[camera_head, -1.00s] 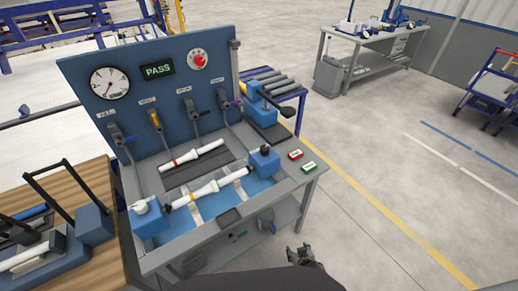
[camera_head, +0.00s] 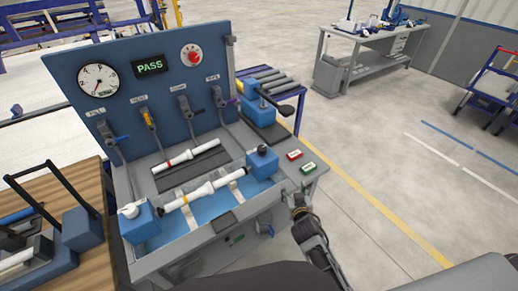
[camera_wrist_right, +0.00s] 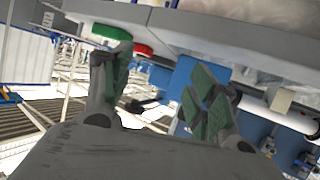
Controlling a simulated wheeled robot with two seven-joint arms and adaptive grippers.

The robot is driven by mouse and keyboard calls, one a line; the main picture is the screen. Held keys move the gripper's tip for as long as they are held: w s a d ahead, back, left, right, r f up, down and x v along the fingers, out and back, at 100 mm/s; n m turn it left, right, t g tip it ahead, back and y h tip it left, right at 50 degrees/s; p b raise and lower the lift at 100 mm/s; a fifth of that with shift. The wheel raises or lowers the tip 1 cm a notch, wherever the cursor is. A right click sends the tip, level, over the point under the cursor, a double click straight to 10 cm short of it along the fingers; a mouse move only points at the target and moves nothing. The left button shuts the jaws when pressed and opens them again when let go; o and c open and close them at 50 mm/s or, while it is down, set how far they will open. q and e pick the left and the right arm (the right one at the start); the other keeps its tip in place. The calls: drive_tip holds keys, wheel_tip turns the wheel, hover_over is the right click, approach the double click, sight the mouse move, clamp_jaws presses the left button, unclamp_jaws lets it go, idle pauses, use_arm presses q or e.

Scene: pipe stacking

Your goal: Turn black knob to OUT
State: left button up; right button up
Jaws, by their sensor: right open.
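A small black knob (camera_head: 262,148) sits on top of the blue block (camera_head: 262,164) at the right end of the bench's blue tray. Its marking is too small to read. My right gripper (camera_head: 296,196) is open and empty, at the bench's front right corner, to the right of and nearer than the knob. In the right wrist view its two fingers (camera_wrist_right: 155,90) stand apart, with a blue surface partly behind them; I cannot make out the knob there. My left gripper is not in view.
A green button (camera_head: 308,168) and a red button (camera_head: 294,154) lie between gripper and back right corner. A white pipe (camera_head: 212,188) lies in the tray, another (camera_head: 178,160) behind it. A blue fixture with a black lever (camera_head: 257,103) stands behind. The panel's display (camera_head: 151,66) reads PASS.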

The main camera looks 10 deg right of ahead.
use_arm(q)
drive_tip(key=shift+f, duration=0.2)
use_arm(e)
drive_tip(key=w+a+r+n+t+y, duration=0.2)
drive_tip(key=w+a+r+t+y, duration=0.2)
drive_tip(key=a+r, duration=0.3)
drive_tip(key=shift+w+a+r+n+t+y, duration=0.15)
drive_tip(key=shift+a+r+n+t+y, duration=0.15)
drive_tip(key=shift+r, duration=0.2)
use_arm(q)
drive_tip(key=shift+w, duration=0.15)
use_arm(e)
drive_tip(key=shift+w, duration=0.1)
